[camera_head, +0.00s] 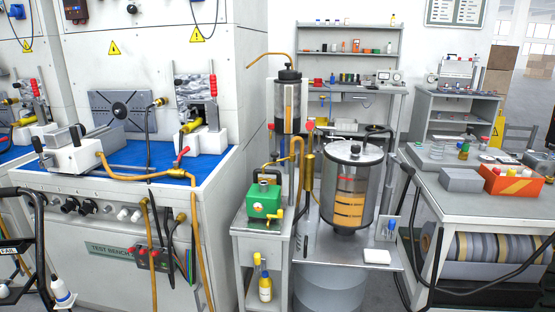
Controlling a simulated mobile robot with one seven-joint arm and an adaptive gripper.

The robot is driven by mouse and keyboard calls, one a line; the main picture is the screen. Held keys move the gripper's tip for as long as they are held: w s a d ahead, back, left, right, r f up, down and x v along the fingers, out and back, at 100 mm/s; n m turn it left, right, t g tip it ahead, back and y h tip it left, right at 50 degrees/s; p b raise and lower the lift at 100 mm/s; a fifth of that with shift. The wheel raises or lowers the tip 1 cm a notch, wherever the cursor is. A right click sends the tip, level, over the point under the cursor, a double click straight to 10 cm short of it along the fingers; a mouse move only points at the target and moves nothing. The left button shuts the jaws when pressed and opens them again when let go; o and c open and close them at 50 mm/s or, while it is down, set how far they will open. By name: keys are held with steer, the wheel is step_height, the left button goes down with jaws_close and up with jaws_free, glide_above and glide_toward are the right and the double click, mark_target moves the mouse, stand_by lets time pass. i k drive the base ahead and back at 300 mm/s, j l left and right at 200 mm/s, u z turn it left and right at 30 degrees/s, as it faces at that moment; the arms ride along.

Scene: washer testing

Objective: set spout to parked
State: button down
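A second brass-coloured bent pipe (299,148) stands lower, between a green pump unit (264,201) and a large glass-and-metal tank (350,185). I cannot tell for sure which one is the task's spout, and no parked mark is readable. My gripper is not in view.
A test bench with a blue top (160,157) and hoses stands at the left. Shelves (348,55) stand behind. Black hoses hang around the tank.

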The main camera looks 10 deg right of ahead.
mark_target(278, 161)
steer(key=i+l, duration=0.8)
steer(key=i, duration=0.15)
